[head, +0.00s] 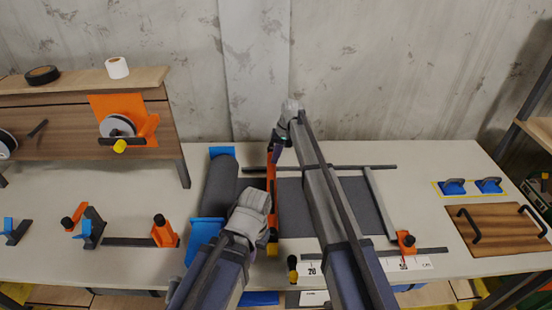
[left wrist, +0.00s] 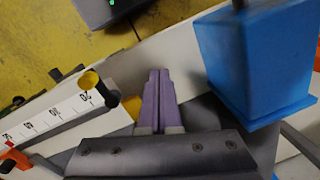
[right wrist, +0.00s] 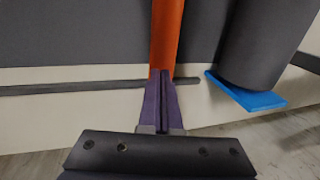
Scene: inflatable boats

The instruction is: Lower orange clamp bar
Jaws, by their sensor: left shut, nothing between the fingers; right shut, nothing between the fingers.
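The orange clamp bar (head: 274,215) runs front to back along the left edge of the dark grey sheet (head: 357,205) in the head view. Its far end lies near my right gripper (head: 277,151). In the right wrist view the orange bar (right wrist: 167,35) shows just beyond the shut purple fingertips (right wrist: 159,75). Whether they touch it is unclear. My left gripper (head: 252,238) is near the bar's front end, largely hidden by its wrist in the head view. Its purple fingers (left wrist: 158,75) are shut and empty beside a blue block (left wrist: 260,65).
A dark roller (head: 220,182) on blue supports lies left of the bar. A white ruler (head: 330,268) with a yellow-and-black knob (head: 292,264) and an orange slider (head: 405,241) lies at the front. A wooden board (head: 495,222) with black handles is at the right.

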